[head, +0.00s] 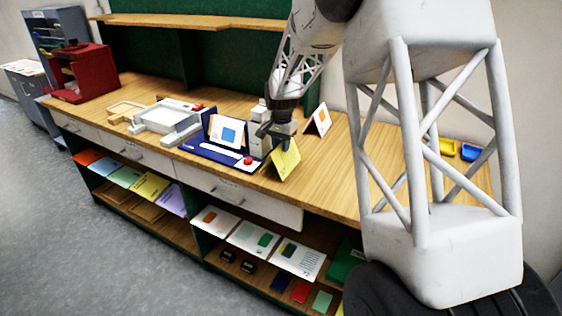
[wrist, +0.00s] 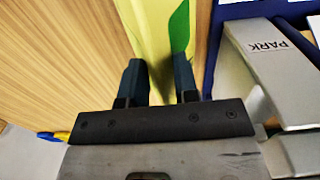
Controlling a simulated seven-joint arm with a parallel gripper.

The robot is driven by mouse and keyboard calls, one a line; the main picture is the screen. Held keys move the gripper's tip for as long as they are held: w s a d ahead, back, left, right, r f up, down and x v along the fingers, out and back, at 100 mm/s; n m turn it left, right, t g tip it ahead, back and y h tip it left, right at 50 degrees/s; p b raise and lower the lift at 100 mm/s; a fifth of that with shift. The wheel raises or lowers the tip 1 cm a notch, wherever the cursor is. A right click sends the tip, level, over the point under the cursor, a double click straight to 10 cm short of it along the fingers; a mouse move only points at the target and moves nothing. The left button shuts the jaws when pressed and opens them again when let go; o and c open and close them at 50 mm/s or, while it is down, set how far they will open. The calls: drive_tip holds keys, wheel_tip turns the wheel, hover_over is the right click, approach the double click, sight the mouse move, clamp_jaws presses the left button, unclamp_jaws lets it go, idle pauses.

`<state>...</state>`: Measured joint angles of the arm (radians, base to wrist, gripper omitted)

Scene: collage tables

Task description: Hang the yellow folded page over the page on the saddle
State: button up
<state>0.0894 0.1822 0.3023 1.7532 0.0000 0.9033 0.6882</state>
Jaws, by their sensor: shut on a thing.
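My gripper (head: 278,132) is shut on the yellow folded page (head: 286,161), which hangs below it near the front edge of the bench. In the wrist view the yellow page (wrist: 150,25), with a green shape on it, runs between the two fingers of my gripper (wrist: 160,78). A white page with a blue square (head: 226,131) stands tilted on a dark blue device (head: 213,153), left of my gripper. I cannot tell whether this is the saddle. The yellow page looks apart from it.
A folded white page with an orange patch (head: 319,121) stands right of my gripper. A grey part marked PARK (wrist: 262,58) is close on the right in the wrist view. A white tray-like device (head: 165,120) is farther left. Yellow and blue trays (head: 470,151) lie at the right.

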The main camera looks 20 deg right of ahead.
drive_tip(key=shift+r, duration=5.45)
